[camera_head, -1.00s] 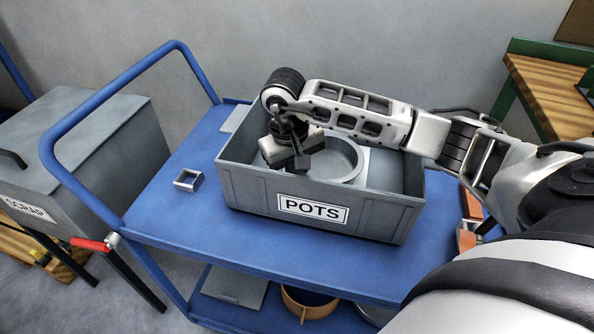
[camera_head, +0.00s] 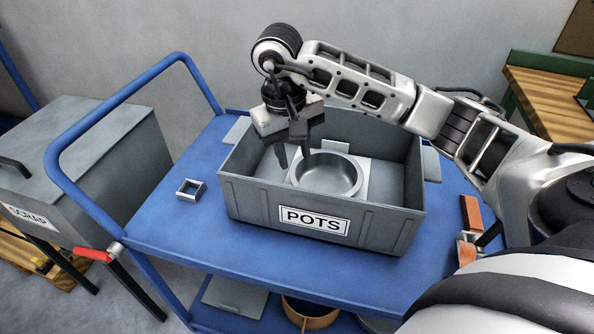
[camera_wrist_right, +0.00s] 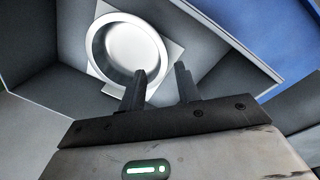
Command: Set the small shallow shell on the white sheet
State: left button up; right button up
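The small shallow shell (camera_head: 332,177) is a round grey metal dish, open side up. It rests on the white sheet (camera_head: 361,168) on the floor of the grey POTS crate (camera_head: 262,202). In the right wrist view the shell (camera_wrist_right: 132,50) sits on the sheet (camera_wrist_right: 174,48), which shows as corners around it. My left gripper is not in view.
The crate stands on a blue cart (camera_head: 160,222) with a raised handle (camera_head: 95,115). A small square metal frame (camera_head: 191,189) lies left of the crate. A grey SCRAP bin (camera_head: 85,165) stands at left.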

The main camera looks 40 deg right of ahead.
jog(key=r, duration=0.4)
jog(key=shift+a+p, duration=0.25)
jog(key=shift+p, duration=0.05)
